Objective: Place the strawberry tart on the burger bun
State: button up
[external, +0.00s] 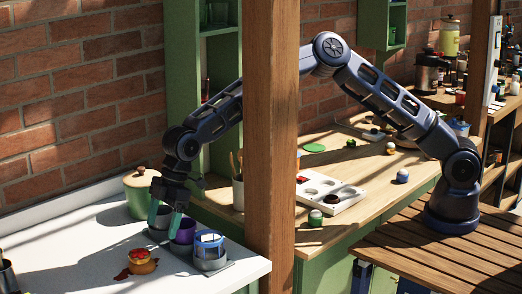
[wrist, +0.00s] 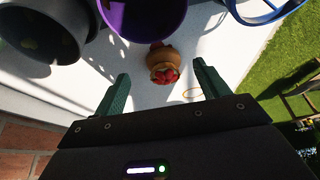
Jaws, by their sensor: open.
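The strawberry tart (external: 138,254), with a red top, appears to sit on a tan-orange round thing, probably the burger bun (external: 144,267), on the white tabletop. In the wrist view the red strawberries (wrist: 165,75) show against a tan round body (wrist: 160,57); the seam between tart and bun is too small to tell. My gripper (external: 164,219) is open and empty, with its teal fingers above the pots, behind the stack in the external view. In the wrist view my gripper (wrist: 161,72) has its fingers apart on either side of the stack in the picture, with no contact visible.
A purple pot (external: 185,233), a grey pot (external: 157,236) and a blue-ringed pot (external: 210,256) stand close by my fingers. A lidded green pot (external: 139,192) is behind. A wooden post (external: 270,130) rises at right.

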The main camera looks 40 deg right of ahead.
jog(key=d, duration=0.6)
jog(key=shift+d, duration=0.4)
jog(key=w+d+r+m+t+h, duration=0.15)
jog(key=d+r, duration=0.35)
jog(key=d, duration=0.6)
jog(key=w+d+r+m+t+h, duration=0.1)
jog(key=w+d+r+m, duration=0.3)
jog(key=d, duration=0.8)
jog(key=w+d+r+t+h, duration=0.1)
jog(key=w+d+r, duration=0.1)
jog(key=d+r, duration=0.7)
jog(key=s+d+r+m+h, duration=0.15)
jog(key=s+d, duration=0.25)
jog(key=d, duration=0.6)
jog(key=s+d+r+m, duration=0.2)
jog(key=s+d+m, duration=0.1)
jog(key=d, duration=0.7)
jog(key=s+d+r+m, duration=0.2)
jog(key=s+d+m, duration=0.15)
jog(key=d, duration=0.65)
jog(key=s+d+f+m+t, duration=0.1)
jog(key=s+d+m, duration=0.3)
jog(key=s+d, duration=0.8)
jog(key=s+f, duration=0.1)
jog(key=s, duration=0.3)
jog(key=shift+d+y, duration=0.3)
